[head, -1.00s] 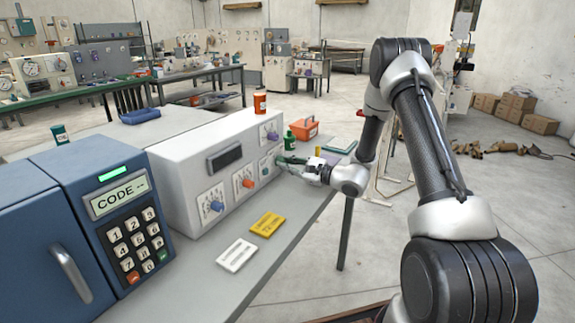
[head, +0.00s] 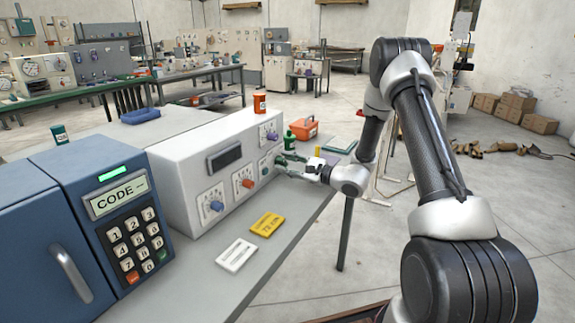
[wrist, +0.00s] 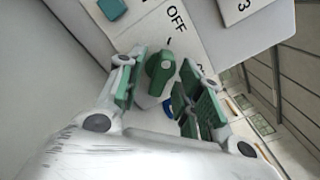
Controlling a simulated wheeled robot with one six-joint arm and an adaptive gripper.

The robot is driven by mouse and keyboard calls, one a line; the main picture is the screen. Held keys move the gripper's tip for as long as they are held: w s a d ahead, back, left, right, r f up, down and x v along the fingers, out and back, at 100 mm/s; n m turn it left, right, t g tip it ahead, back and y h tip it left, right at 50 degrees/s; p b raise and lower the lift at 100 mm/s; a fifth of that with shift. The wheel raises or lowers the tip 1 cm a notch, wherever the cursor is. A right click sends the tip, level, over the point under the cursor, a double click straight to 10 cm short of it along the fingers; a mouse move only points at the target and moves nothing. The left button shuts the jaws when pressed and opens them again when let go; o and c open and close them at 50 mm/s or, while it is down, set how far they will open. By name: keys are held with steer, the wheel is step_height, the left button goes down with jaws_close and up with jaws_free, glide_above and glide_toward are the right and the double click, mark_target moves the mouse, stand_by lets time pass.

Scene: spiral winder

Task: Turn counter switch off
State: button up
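A green knob (wrist: 160,68) is mounted on a white panel with the black word OFF (wrist: 176,20) and a short mark above it in the wrist view. The knob's long axis appears to run roughly toward that mark. In the head view it sits at the right end of the white machine box (head: 185,163), near my fingers. My gripper (wrist: 163,78) is open, with green finger pads on both sides of the knob. I see gaps between the pads and the knob. In the head view my gripper (head: 280,164) reaches the panel from the right, fingers spread.
The panel also has a blue knob (head: 217,206), an orange knob (head: 248,183) and a purple knob (head: 272,136). A green bottle (head: 290,139) and an orange toolbox (head: 304,131) stand just behind my gripper. Yellow (head: 267,224) and white (head: 236,255) plates lie on the bench in front.

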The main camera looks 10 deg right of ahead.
steer(key=v, duration=1.2)
steer(key=shift+r, duration=0.1)
steer(key=s+a+r+n+g, duration=0.4)
steer(key=s+r+n+g, duration=0.2)
steer(key=s, duration=0.4)
steer(key=s+a+r+n+g, duration=0.5)
steer(key=s+r+g, duration=0.1)
steer(key=s, duration=0.4)
steer(key=s+d+r+n+t+h, duration=0.1)
steer(key=s+d+r+n+h, duration=0.3)
steer(key=s+d+h, duration=0.2)
steer(key=s+d+r+n+t+h, duration=0.2)
steer(key=s+d+r+n+h, duration=0.1)
steer(key=s+d+h, duration=0.3)
steer(key=s+d+r, duration=0.1)
steer(key=s+d, duration=0.1)
steer(key=d, duration=0.1)
steer(key=shift+s+n+h, duration=0.15)
steer(key=shift+n+h, duration=0.25)
